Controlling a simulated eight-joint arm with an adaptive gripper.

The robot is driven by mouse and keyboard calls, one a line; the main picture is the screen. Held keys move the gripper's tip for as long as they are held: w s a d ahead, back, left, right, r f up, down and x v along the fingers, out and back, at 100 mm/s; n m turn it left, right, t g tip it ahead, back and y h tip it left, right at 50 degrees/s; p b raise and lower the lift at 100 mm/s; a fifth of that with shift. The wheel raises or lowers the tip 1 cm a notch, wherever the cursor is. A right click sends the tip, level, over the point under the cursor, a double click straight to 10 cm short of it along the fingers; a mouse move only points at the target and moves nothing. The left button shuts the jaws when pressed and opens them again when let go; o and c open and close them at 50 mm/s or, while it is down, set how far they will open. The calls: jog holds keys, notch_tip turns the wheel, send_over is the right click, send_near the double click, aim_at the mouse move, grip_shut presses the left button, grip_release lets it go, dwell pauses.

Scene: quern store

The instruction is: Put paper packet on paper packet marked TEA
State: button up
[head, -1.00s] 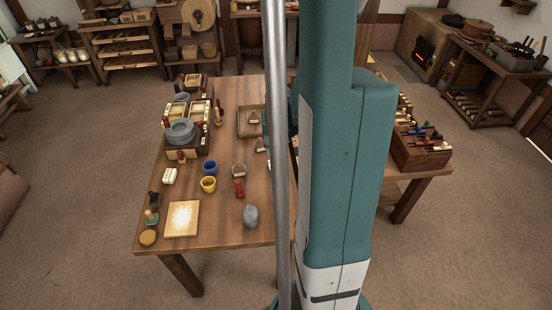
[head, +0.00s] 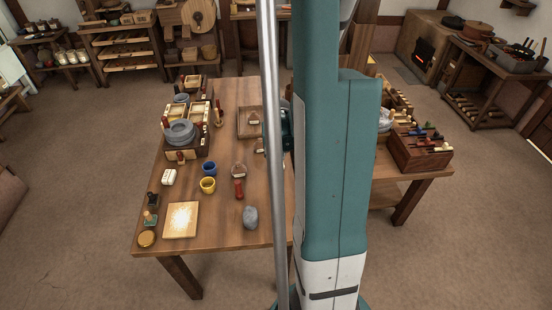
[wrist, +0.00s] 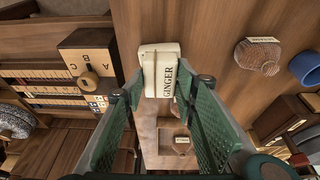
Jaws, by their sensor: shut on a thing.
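In the wrist view a pale paper packet (wrist: 158,66) marked GINGER, with a band across it, sits between the tips of the green fingers. My gripper (wrist: 160,88) is shut on it. In the head view my arm hides the gripper and this packet. A small white packet-like thing (head: 169,177) stands on the left part of the table; its marking is too small to read. I cannot make out the word TEA in either view.
The table (head: 222,222) holds a blue cup (head: 209,168), a yellow cup (head: 208,185), a pale board (head: 180,220) and a grey stone (head: 250,217). A box of tools (head: 420,150) stands right. In the wrist view a lettered box (wrist: 90,52) lies left.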

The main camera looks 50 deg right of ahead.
jog(key=shift+f, duration=0.75)
jog(key=shift+f+b, duration=0.15)
jog(key=shift+b, duration=0.15)
jog(key=o, duration=0.8)
jog(key=shift+r+p, duration=0.25)
jog(key=shift+p, duration=0.05)
jog(key=shift+p+v, duration=1.2)
jog(key=shift+v, duration=4.7)
jog(key=shift+s, duration=0.1)
jog(key=shift+a, duration=0.1)
